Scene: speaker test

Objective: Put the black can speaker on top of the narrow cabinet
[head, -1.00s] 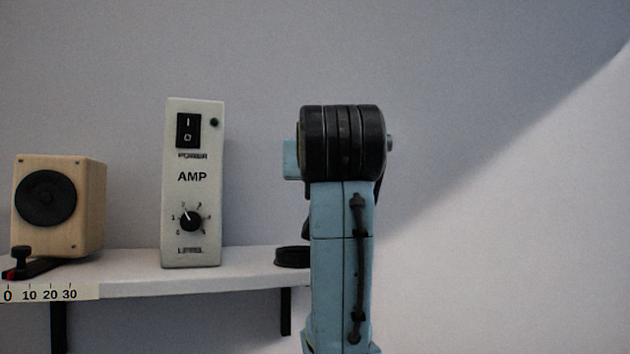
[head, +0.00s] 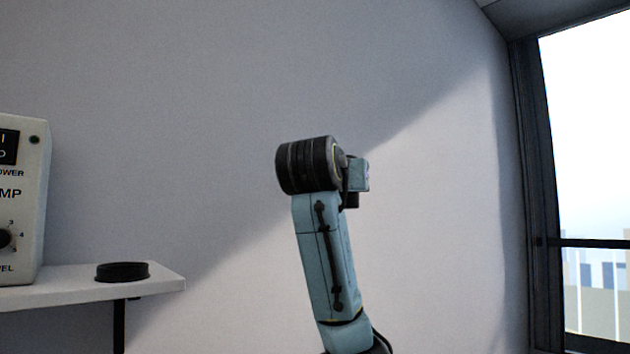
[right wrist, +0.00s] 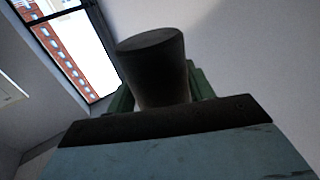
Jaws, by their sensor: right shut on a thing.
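The black can speaker (right wrist: 153,62) is a dark cylinder in the right wrist view, with its flat round end towards the top of the picture. My right gripper (right wrist: 160,92) is shut on it, with green fingers showing on both sides of the can. The lower part of the can is hidden behind the dark edge of the gripper body. In the head view only my blue right arm shows, raised in front of the wall; its gripper and the can are not visible there. The narrow cabinet is not in any view. My left gripper is not in view.
A white wall shelf (head: 70,289) at the left of the head view bears a white amp (head: 22,200), cut by the picture edge, and a low black round ring or dish (head: 122,272). A dark-framed window (head: 585,150) is at the far right. The wall between is bare.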

